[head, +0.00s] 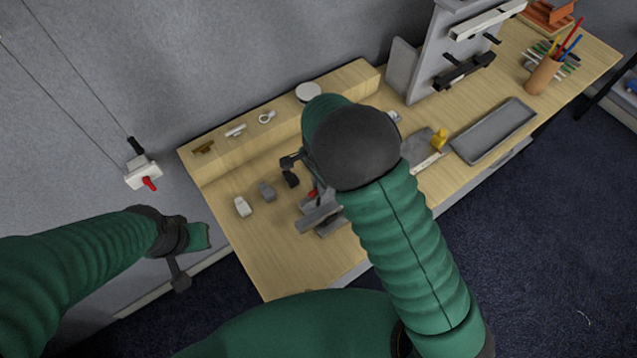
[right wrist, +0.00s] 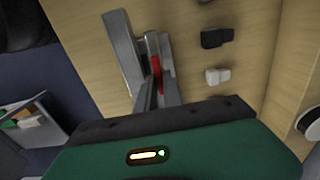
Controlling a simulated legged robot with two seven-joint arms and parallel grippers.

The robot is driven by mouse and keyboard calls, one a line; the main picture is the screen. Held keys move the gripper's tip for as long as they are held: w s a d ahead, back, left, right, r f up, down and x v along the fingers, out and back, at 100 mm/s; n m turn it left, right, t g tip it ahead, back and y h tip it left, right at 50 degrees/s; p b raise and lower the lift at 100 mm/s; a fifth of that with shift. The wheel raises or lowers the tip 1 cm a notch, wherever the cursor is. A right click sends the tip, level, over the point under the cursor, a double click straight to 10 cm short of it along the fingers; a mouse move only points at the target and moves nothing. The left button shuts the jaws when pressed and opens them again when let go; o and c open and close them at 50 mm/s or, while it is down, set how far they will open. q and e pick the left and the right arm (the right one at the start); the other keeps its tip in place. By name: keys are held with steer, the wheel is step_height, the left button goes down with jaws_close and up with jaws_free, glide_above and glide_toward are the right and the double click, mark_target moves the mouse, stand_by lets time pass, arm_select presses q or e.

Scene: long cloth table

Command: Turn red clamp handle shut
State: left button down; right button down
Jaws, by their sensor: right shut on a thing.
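The red clamp handle (head: 312,194) shows as a small red piece on a grey metal clamp (head: 320,217) at the table's near left part. The right wrist view shows the red handle (right wrist: 156,68) beside the clamp's long grey bar (right wrist: 122,50). My right gripper (right wrist: 158,88) is shut on the red handle; its grip is partly hidden by its own body. In the head view my right arm covers much of the clamp. My left gripper (head: 187,258) hangs off the table's left side, away from the clamp; its jaw opening cannot be made out.
White (head: 242,206), grey (head: 267,190) and black (head: 290,178) small blocks lie left of the clamp. A raised wooden ledge (head: 225,160) runs behind. A grey tray (head: 493,132) and a pen cup (head: 543,75) stand right. A red-handled hanging box (head: 143,172) is at left.

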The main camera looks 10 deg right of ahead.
steer(key=shift+s+a, duration=0.1)
steer(key=shift+a, duration=0.25)
steer(key=shift+d, duration=0.15)
steer(key=shift+n, duration=0.4)
steer(key=n, duration=0.3)
steer(key=shift+n, duration=0.3)
steer(key=n, duration=1.3)
steer(key=shift+n, duration=0.3)
